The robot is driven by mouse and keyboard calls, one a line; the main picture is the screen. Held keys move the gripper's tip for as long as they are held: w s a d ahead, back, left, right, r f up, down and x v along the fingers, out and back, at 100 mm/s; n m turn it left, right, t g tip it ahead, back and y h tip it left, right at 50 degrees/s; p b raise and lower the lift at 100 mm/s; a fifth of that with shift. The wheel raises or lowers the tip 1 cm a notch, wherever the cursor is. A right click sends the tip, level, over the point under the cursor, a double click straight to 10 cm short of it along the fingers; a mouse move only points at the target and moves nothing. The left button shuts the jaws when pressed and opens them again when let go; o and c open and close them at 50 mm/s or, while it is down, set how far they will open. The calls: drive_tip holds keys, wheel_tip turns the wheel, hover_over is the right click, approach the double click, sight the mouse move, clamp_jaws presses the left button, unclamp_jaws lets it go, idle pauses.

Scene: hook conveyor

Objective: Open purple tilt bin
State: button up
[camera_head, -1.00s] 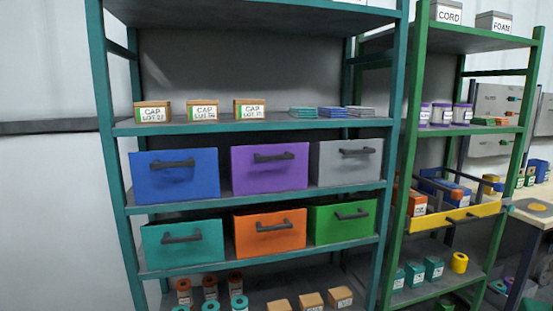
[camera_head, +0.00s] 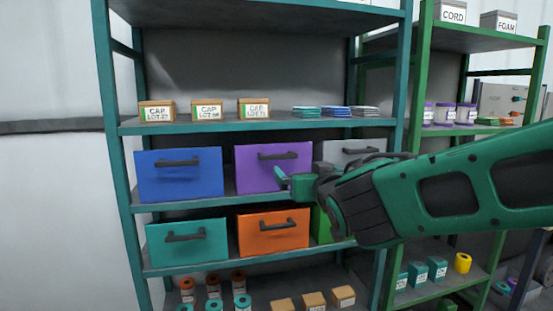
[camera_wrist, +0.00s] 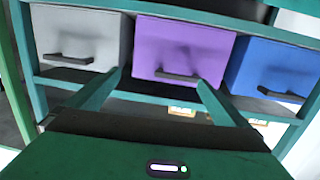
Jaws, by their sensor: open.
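The purple tilt bin (camera_head: 262,170) sits upright and closed in the middle of the upper bin row, with a dark bar handle (camera_head: 278,156) on its front. It also shows in the wrist view (camera_wrist: 185,48), with its handle (camera_wrist: 178,76) low in that picture. My gripper (camera_head: 284,182) is in front of the bin's lower right part, a little below the handle. In the wrist view my gripper's two fingers (camera_wrist: 150,90) are spread apart with nothing between them, pointing at the purple bin. The handle appears just beyond the fingertips, apart from them.
A blue bin (camera_head: 180,185) is left of the purple one and a grey bin (camera_head: 345,150) right of it, partly behind my arm. Teal (camera_head: 187,250), orange (camera_head: 273,240) and green (camera_head: 320,227) bins are below. Small boxes (camera_head: 207,111) line the shelf above.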

sight(277, 156)
drive_tip(key=shift+n+t+y, duration=0.4)
drive_tip(key=shift+y, duration=0.3)
drive_tip(key=w+a, duration=0.2)
drive_tip(key=w, duration=0.1)
drive_tip(key=w+a+r, duration=0.1)
drive_tip(key=w+a, duration=0.1)
drive_tip(key=w, duration=0.1)
drive_tip(key=w+a, duration=0.2)
drive_tip(key=w, duration=0.1)
drive_tip(key=shift+w+a+r, duration=0.3)
drive_tip(key=shift+a+r, duration=0.1)
drive_tip(key=c, duration=1.2)
drive_tip(key=shift+s+a, duration=0.1)
drive_tip(key=shift+a, duration=0.2)
drive_tip(key=shift+c, duration=0.7)
drive_tip(key=shift+o, duration=0.2)
